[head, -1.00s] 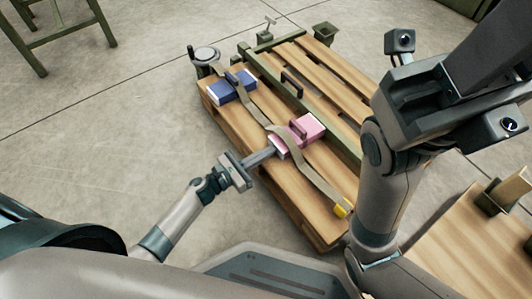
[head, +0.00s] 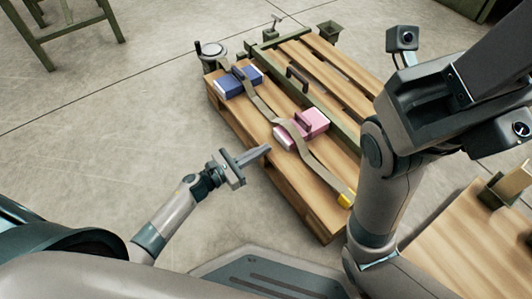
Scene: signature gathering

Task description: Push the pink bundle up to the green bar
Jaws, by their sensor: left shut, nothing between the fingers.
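My left gripper (head: 266,149) is shut and empty. Its tips are by the pallet's left edge, a short gap away from the bundle's near end. My right arm fills the right side, and its fingers do not show.
A blue bundle (head: 238,86) lies under the same strap farther back, beside a round grey device (head: 211,50). The strap ends in a yellow piece (head: 346,200). A second wooden surface (head: 450,245) stands at lower right. Open floor lies left of the pallet.

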